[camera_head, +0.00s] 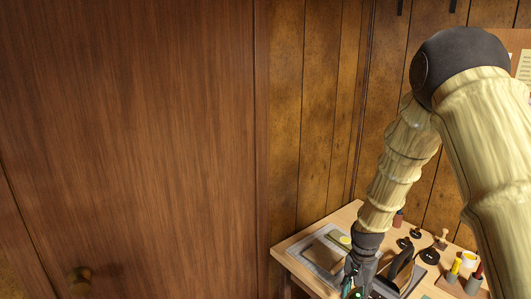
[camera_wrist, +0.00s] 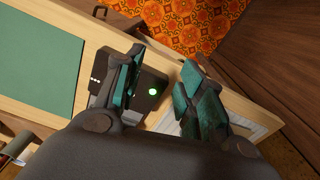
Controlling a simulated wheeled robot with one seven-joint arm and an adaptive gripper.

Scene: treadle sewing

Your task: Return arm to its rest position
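My arm comes down from the right of the head view, bent at a dark elbow joint. My gripper (camera_head: 352,275) is low over a light wooden table (camera_head: 291,246), partly cut off by the bottom edge of the view. In the wrist view my gripper (camera_wrist: 164,60) has its two teal fingers apart, with nothing held between them. A dark device with a lit green light (camera_wrist: 154,92) lies below and between the fingers. I cannot tell its distance from them.
A dark iron (camera_head: 398,271) stands close right of my gripper. A grey tray (camera_head: 308,255) lies to its left. A large brown wooden door (camera_head: 130,140) fills the left. The wrist view shows a green mat (camera_wrist: 38,65) and orange patterned floor (camera_wrist: 190,22).

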